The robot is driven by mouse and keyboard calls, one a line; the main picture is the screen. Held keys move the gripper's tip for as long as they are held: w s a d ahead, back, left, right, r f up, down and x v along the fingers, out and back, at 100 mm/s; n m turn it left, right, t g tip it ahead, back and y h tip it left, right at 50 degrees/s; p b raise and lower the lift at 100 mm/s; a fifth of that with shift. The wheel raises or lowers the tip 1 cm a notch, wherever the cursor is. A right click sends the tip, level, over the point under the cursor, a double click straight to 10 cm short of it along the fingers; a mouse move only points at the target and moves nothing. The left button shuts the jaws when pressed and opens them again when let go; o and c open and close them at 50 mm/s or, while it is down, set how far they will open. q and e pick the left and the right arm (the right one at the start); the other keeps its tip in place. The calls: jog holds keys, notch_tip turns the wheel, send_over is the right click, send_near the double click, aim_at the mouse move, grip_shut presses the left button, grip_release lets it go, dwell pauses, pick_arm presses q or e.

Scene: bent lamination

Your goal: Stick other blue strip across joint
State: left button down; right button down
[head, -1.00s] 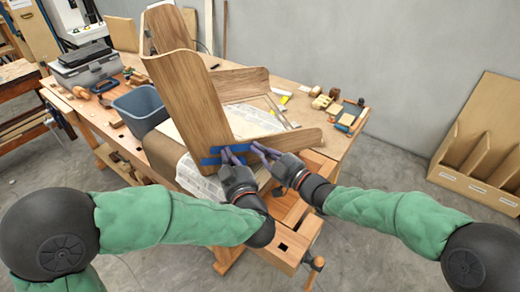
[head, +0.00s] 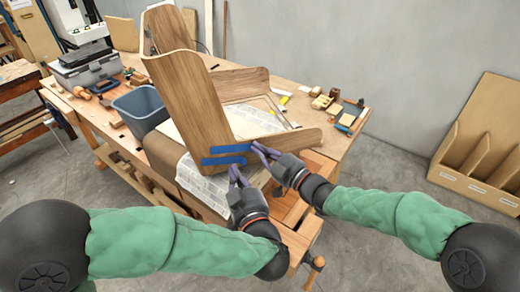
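A bent wooden piece has a tall curved panel (head: 190,95) meeting a lower board (head: 285,141) at a corner. Two blue strips lie near that corner, roughly parallel. The lower strip (head: 222,161) lies across the panel's bottom end. The upper strip (head: 231,149) runs from the panel towards the lower board. My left gripper (head: 236,174) is below the lower strip, apart from it, with its fingers spread and empty. My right gripper (head: 258,151) has its fingertips at the right end of the upper strip; whether they grip it is too small to tell.
The piece stands on a wooden workbench (head: 96,118) with newspaper (head: 208,185) under it. A grey-blue bin (head: 140,108) and a toolbox (head: 88,66) stand at the left. Small blocks and tools (head: 350,116) lie at the right. A cardboard organizer (head: 480,150) stands on the floor.

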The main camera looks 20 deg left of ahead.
pick_arm(q)
jog(key=shift+s+d, duration=0.15)
jog(key=shift+s, duration=0.1)
pick_arm(e)
jog(key=c, duration=1.4)
grip_release()
jog(key=shift+s, duration=0.1)
jog(key=shift+o, duration=0.2)
jog(key=shift+s+d, duration=0.2)
jog(key=shift+d, duration=0.05)
pick_arm(q)
jog(key=shift+f+b, duration=0.5)
pick_arm(e)
jog(key=s+d, duration=0.3)
jog(key=s, duration=0.2)
jog(key=shift+d, duration=0.35)
